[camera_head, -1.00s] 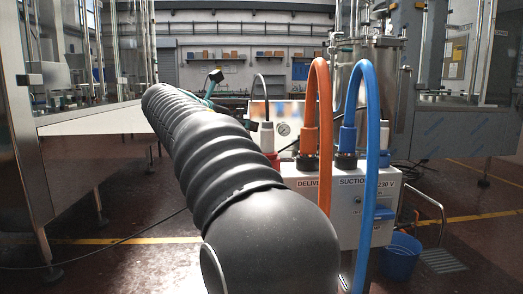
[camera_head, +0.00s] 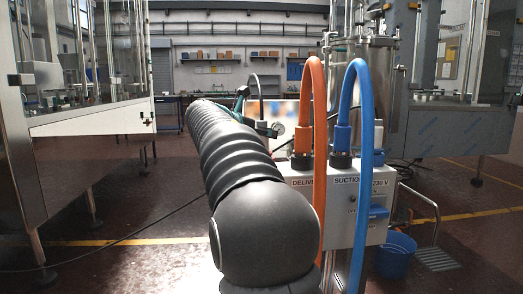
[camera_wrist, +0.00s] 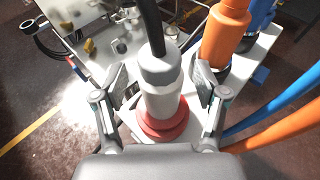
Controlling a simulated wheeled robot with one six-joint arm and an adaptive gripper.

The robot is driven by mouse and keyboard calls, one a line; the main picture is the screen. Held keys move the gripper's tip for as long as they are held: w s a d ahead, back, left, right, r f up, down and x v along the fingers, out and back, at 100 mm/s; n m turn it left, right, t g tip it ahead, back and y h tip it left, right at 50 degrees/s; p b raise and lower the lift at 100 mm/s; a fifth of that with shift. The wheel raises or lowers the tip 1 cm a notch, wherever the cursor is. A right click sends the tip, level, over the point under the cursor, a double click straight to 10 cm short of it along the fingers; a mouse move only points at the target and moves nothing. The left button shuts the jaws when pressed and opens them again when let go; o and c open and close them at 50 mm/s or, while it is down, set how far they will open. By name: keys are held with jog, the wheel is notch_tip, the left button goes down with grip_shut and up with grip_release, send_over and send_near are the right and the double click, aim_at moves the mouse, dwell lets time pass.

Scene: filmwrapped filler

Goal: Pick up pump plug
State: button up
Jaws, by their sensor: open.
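The pump plug (camera_wrist: 161,98) is a grey-white upright plug with a black cable rising from its top. It sits in a red round socket (camera_wrist: 163,128) in the wrist view. My gripper (camera_wrist: 160,78) is open, with one finger on each side of the plug. Small gaps show between the fingers and the plug. In the head view my black ribbed arm hides most of the plug. The plug's black cable (camera_head: 261,86) arches up behind the arm. A part of my gripper (camera_head: 262,127) shows just beyond the arm there.
The orange connector and hose (camera_head: 304,138) and the blue connector and hose (camera_head: 343,135) stand close right of the plug on the white pump box (camera_head: 375,232). A blue bucket (camera_head: 396,258) stands on the floor. Yellow fittings (camera_wrist: 90,46) lie left of the plug.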

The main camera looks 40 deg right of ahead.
jog(key=shift+d, duration=0.2)
jog(key=shift+c, duration=0.2)
grip_shut()
jog(key=shift+r, duration=0.1)
